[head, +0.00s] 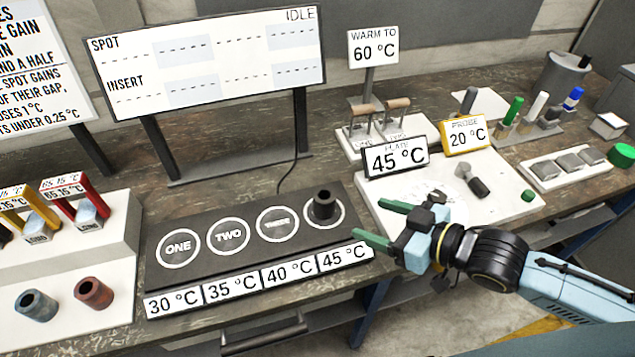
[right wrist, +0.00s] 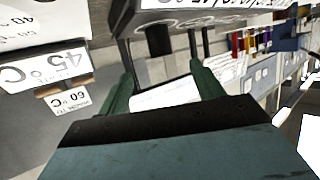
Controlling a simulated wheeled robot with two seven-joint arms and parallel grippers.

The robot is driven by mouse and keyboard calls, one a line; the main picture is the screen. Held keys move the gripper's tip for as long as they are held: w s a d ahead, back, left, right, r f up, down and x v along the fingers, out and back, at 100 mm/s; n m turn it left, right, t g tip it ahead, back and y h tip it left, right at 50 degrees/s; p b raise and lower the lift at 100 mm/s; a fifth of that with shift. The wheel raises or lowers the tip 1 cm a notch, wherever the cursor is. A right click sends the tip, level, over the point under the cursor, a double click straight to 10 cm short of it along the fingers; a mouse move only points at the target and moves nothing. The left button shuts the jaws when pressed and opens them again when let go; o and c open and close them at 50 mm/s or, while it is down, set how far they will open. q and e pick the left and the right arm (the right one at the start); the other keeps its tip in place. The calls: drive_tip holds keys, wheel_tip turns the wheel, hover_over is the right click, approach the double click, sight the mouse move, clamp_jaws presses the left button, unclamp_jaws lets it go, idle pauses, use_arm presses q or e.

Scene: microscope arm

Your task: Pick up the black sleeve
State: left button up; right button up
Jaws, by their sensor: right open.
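The black sleeve (head: 323,206) stands upright on the fourth ringed spot of the dark heating plate (head: 215,262), above the 45 °C label. My right gripper (head: 373,221) is open and empty, to the right of the sleeve and apart from it, with its green fingers pointing left toward it. In the right wrist view a dark cylinder that looks like the sleeve (right wrist: 158,40) shows ahead, beyond and between the open fingers (right wrist: 165,75). My left gripper is not in view.
A blue-grey sleeve (head: 36,304) and a red-brown sleeve (head: 94,293) stand on the white stand at left. A 45 °C sign (head: 396,157) stands behind my right gripper on a white board (head: 500,200). The display board (head: 205,60) rises behind the plate.

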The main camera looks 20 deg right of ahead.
sight(333, 202)
drive_tip(key=x, duration=0.5)
drive_tip(key=shift+a+r, duration=0.1)
drive_tip(key=shift+a, duration=0.1)
drive_tip(key=shift+x, duration=1.1)
drive_tip(key=shift+w+a, duration=0.3)
drive_tip(key=shift+w, duration=0.4)
drive_tip(key=x, duration=0.3)
drive_tip(key=shift+w+a, duration=0.15)
drive_tip(key=shift+w, duration=0.1)
drive_tip(key=shift+w+a+f, duration=0.2)
drive_tip(key=shift+w+f, duration=0.05)
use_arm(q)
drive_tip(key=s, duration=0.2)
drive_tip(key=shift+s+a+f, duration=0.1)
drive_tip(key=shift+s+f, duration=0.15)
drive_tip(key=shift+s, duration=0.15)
use_arm(e)
drive_tip(key=c, duration=1.2)
drive_tip(key=shift+r, duration=0.1)
drive_tip(key=shift+c, duration=1.1)
